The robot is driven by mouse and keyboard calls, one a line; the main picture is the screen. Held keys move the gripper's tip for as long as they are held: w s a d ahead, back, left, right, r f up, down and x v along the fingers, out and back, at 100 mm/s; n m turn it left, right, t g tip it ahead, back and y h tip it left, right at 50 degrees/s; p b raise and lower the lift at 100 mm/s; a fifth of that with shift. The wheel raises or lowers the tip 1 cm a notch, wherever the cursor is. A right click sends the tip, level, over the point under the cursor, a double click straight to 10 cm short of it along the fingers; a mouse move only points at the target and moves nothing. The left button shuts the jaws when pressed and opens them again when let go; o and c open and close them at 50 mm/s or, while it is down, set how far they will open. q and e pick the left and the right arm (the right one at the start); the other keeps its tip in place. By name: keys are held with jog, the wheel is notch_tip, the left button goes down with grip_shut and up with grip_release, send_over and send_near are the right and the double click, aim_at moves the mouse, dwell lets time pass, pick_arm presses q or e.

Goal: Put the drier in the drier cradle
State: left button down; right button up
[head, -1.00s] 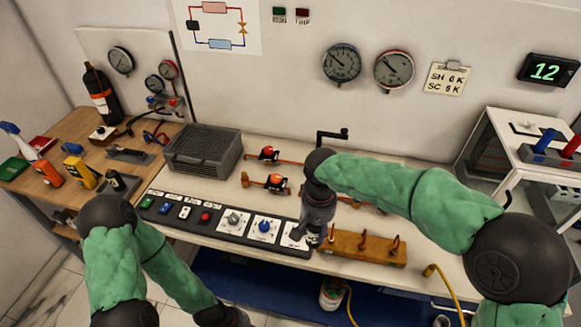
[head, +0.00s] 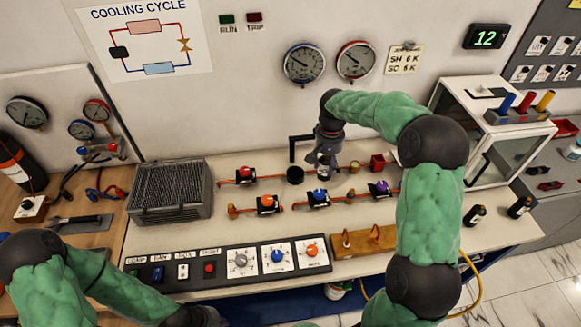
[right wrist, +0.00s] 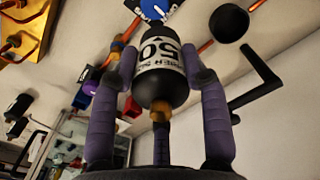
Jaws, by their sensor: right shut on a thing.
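The drier (right wrist: 160,82) is a black cylinder with a white label reading 50 and brass-coloured ends. My right gripper (right wrist: 159,75) is shut on it, with a finger on each side in the right wrist view. In the head view my right gripper (head: 322,172) points down over the back of the bench, above the row of valves and just right of a black bracket; the drier is small and partly hidden there. I cannot tell which fitting is the drier cradle. My left arm is at the lower left, with its fingers out of the picture.
A black round cup (head: 295,175) and the black bracket (head: 293,150) stand close left of my right gripper. Valves on copper pipes (head: 318,198) lie in front. A red box (head: 378,163) is to the right. A grey finned unit (head: 170,191) stands left.

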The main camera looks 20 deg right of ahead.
jog(key=shift+w+d, duration=0.5)
jog(key=shift+d, duration=0.3)
pick_arm(q)
jog(key=shift+w+a+f+b, duration=0.1)
jog(key=shift+w+f+b, duration=0.1)
jog(key=shift+f+b, duration=0.35)
jog(key=shift+w+f+b, duration=0.15)
jog(key=shift+f+b, duration=0.3)
jog(key=shift+b, duration=0.15)
pick_arm(e)
jog(key=shift+w+a+f, duration=1)
jog(key=shift+w+f, duration=1.05)
jog(key=shift+f, duration=0.1)
jog(key=shift+w+a+f, duration=1.05)
jog(key=shift+w+f, duration=0.95)
jog(key=shift+f, duration=0.1)
jog(key=shift+w+a+f, duration=1)
jog(key=shift+w+f, duration=1.05)
jog(key=shift+f, duration=0.1)
jog(key=shift+f, duration=0.1)
jog(key=shift+f, duration=0.1)
jog(key=o, duration=1.3)
pick_arm(q)
jog(key=shift+f, duration=0.1)
pick_arm(e)
jog(key=shift+o, duration=0.2)
